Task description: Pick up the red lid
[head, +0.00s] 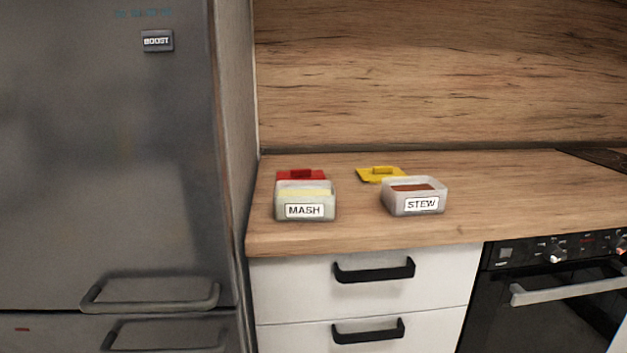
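The red lid (301,174) lies on the wooden counter at the left, behind the container labelled MASH (304,209). It has a small raised handle on top, and its front part is hidden by that container. The MASH container is open on top and shows pale yellow contents. My gripper is not in view.
A yellow lid (380,174) lies behind the open STEW container (414,199), which holds brown contents. A grey fridge (105,150) stands left of the counter (350,232). The wooden splashback (440,75) rises behind. The counter between the containers is clear.

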